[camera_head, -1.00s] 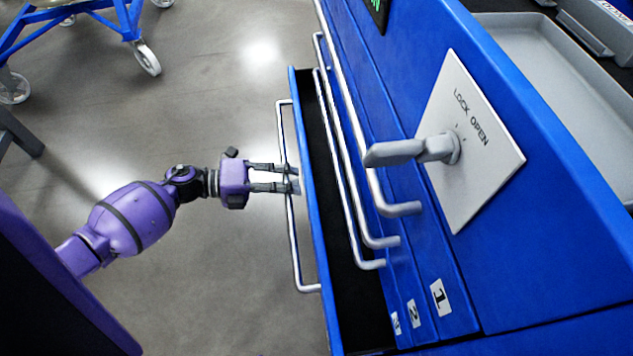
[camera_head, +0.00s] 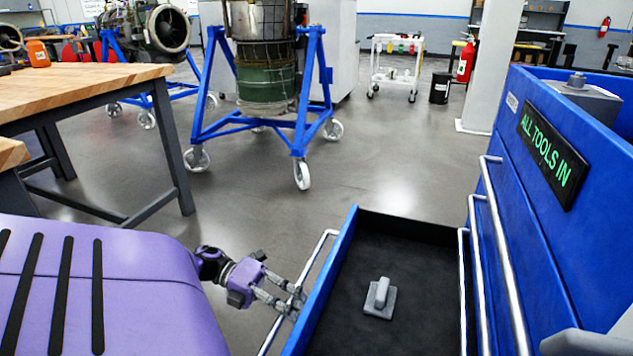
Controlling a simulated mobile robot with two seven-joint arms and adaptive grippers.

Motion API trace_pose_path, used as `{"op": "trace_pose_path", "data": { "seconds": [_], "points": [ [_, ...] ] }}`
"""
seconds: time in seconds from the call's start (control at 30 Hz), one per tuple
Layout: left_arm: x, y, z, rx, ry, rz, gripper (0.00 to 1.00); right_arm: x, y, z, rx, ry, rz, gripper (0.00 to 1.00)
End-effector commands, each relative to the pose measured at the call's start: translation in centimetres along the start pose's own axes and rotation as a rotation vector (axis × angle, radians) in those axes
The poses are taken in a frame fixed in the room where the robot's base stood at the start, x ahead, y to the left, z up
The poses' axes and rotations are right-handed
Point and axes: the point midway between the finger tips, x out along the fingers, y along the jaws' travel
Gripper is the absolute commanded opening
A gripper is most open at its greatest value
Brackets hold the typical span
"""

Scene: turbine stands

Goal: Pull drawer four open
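The open drawer (camera_head: 390,255) is blue with a black floor, and it stands out from the blue cabinet below several shut drawers. Its number label is not in view. Its silver bar handle (camera_head: 320,257) runs along the outer side of its front. My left gripper (camera_head: 294,302) is at this handle, with its two fingers spaced apart along the bar and their tips over it, close to the drawer front. Whether they touch is too small to tell. My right gripper is not in view.
A grey block with a knob (camera_head: 380,298) lies in the drawer. A wooden-topped workbench (camera_head: 80,88) stands at left, and a blue wheeled turbine stand (camera_head: 262,125) behind. Clear floor lies between.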

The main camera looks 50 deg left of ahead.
Motion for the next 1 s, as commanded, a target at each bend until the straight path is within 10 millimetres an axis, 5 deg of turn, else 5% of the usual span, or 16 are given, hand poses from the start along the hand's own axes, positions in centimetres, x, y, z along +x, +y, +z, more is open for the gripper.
{"op": "trace_pose_path", "data": {
  "seconds": [0.57,0.8,1.0],
  "points": [
    [-1.41,-0.42,0.34,0.009,-0.001,-0.010,0.00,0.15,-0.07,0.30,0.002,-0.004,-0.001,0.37],
    [-1.38,-0.20,0.26,0.006,-0.001,-0.006,0.31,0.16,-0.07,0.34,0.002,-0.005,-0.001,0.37],
    [-1.35,-0.02,0.16,0.004,-0.001,-0.004,0.31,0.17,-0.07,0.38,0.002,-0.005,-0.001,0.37]
  ]
}}
